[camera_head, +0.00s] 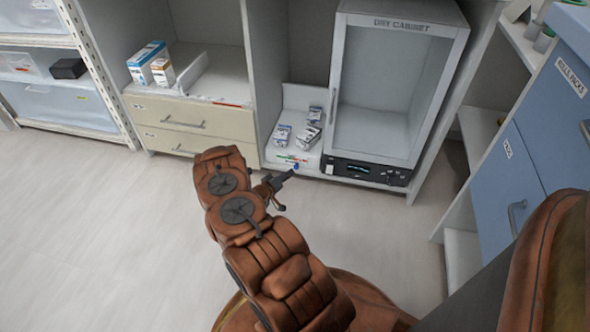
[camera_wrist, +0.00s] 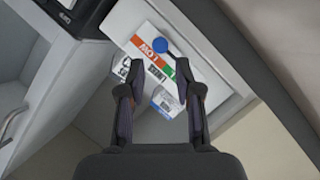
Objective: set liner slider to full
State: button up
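A blue round knob (camera_wrist: 160,46), which looks like the slider, sits at a white label strip (camera_wrist: 148,40) with orange and green fields in the wrist view. In the head view the blue knob (camera_head: 295,167) is small, at the lower front of a white dispenser (camera_head: 278,156) left of the dry cabinet. My gripper (camera_wrist: 158,70) is open and empty, its fingertips apart, just short of the knob in the picture. In the head view my gripper (camera_head: 285,179) points at the dispenser front. Whether a finger touches the knob cannot be told.
Drawers (camera_head: 195,123) are to the left and blue cabinets (camera_head: 510,170) to the right. The floor at left is clear.

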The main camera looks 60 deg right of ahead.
aim_at(295, 168)
jog(key=shift+b+x, duration=1.1)
jog(key=shift+x, duration=2.35)
jog(key=shift+c, duration=0.4)
grip_shut()
